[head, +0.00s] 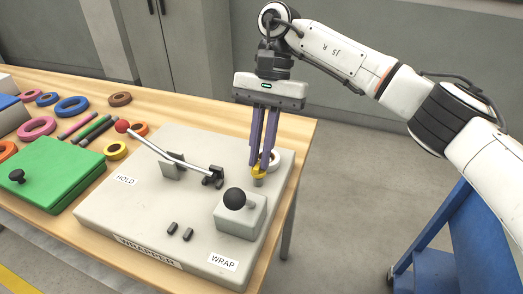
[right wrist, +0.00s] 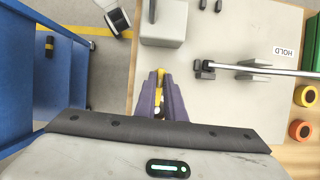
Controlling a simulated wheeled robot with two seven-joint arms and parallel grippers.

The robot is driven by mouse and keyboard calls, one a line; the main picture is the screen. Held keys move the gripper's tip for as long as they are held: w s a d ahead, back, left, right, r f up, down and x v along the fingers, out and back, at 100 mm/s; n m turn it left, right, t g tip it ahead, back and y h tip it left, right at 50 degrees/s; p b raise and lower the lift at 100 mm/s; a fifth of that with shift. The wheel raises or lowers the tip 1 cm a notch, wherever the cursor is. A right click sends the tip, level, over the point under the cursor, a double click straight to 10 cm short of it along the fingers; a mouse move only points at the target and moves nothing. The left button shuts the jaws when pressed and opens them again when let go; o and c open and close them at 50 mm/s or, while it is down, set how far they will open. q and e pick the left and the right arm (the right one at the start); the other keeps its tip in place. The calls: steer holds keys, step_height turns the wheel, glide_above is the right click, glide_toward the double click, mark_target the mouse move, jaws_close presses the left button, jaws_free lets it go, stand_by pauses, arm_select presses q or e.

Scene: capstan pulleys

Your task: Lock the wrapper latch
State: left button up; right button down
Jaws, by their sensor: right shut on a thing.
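The wrapper (head: 135,205) is a light grey base plate on the table, marked WRAPPER, HOLD and WRAP. My right gripper (head: 260,170) points down at its right rear, with its purple fingers shut on a small yellow piece, which looks like the latch (head: 258,173). The yellow piece also shows between the fingertips in the right wrist view (right wrist: 160,74); its lower part is mostly hidden. A white lever (head: 155,145) with a red ball end runs from a black bracket past a grey upright, on the HOLD side. A black knob (head: 234,198) tops a grey block near WRAP.
A white ring (head: 274,158) lies just behind the fingers. A green box (head: 50,172) with a black knob, coloured tape rings (head: 72,106) and several rods (head: 92,130) lie to the left. A blue cart (head: 450,235) stands on the floor at right.

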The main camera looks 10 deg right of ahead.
steer(key=shift+r+n, duration=0.1)
steer(key=shift+n, duration=0.2)
steer(key=c, duration=1.8)
jaws_free()
steer(key=shift+c, duration=0.2)
steer(key=shift+w, duration=0.1)
steer(key=shift+w+d+r, duration=0.1)
steer(key=shift+r, duration=0.3)
steer(key=p+v, duration=0.2)
steer(key=v, duration=0.7)
steer(key=shift+r, duration=0.25)
